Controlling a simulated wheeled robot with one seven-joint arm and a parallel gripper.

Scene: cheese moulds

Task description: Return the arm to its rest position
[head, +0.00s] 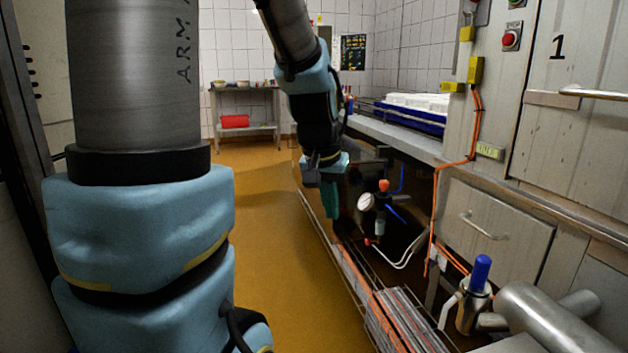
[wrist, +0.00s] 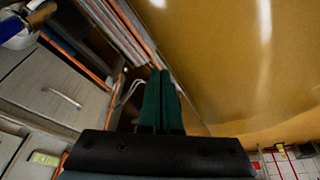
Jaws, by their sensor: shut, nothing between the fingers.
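My arm reaches forward in the head view, wrapped in light blue covers. My gripper (head: 330,200) hangs at its end, pointing down, with green fingers. In the wrist view the two green fingers of my gripper (wrist: 161,75) lie side by side, shut with nothing between them.
A counter (head: 400,138) with a blue tray (head: 410,117) of white moulds runs along the right. A gauge (head: 366,201), pipes and a blue-handled valve (head: 480,272) stand low there. A shelf table (head: 246,128) is at the back. The ochre floor (head: 275,280) is clear.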

